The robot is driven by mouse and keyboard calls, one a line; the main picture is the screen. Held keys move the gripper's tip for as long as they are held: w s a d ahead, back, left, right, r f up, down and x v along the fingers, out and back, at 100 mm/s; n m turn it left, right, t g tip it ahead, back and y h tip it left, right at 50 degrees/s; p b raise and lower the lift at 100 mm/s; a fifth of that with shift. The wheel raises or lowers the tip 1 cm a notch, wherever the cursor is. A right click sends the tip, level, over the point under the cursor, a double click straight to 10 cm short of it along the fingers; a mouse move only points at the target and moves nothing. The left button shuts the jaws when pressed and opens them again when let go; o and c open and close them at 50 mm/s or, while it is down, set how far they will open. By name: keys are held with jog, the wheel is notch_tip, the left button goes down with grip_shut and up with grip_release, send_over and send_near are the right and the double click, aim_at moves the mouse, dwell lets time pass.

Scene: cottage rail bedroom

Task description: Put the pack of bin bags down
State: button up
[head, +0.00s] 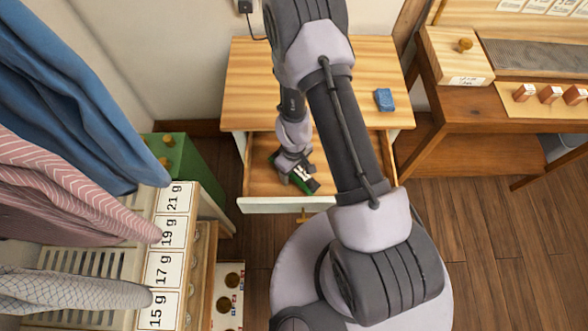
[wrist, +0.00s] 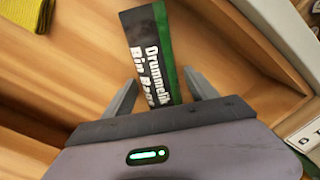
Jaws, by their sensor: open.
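The pack of bin bags (wrist: 150,55) is black and green with white lettering. It lies in an open wooden drawer (wrist: 225,45), and in the wrist view it reaches between my two fingers. My gripper (wrist: 163,90) is open around the pack's near end, with a gap beside each finger. In the head view my gripper (head: 291,170) is low inside the drawer, and the pack (head: 306,180) shows just beyond it. My gripper hides part of the pack.
The drawer's pale front (head: 270,205) and side walls stand close around my gripper. A yellow-green cloth (wrist: 27,14) is at the wrist view's upper left. A blue item (head: 384,99) lies on the wooden top (head: 250,80). A green box (head: 185,160) stands left of the drawer.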

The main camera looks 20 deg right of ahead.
notch_tip(320, 180, up, 42)
jog(key=w+a+m+t+y+p, duration=0.1)
jog(key=w+a+m+t+p, duration=0.3)
jog(key=p, duration=0.8)
jog(key=s+r+m+t+y, duration=0.1)
jog(key=s+r+m, duration=0.4)
jog(key=s+r, duration=1)
jog(key=shift+s+r+m+t, duration=0.25)
jog(key=shift+s+m+t, duration=0.15)
jog(key=shift+s, duration=0.5)
jog(key=shift+d, duration=0.1)
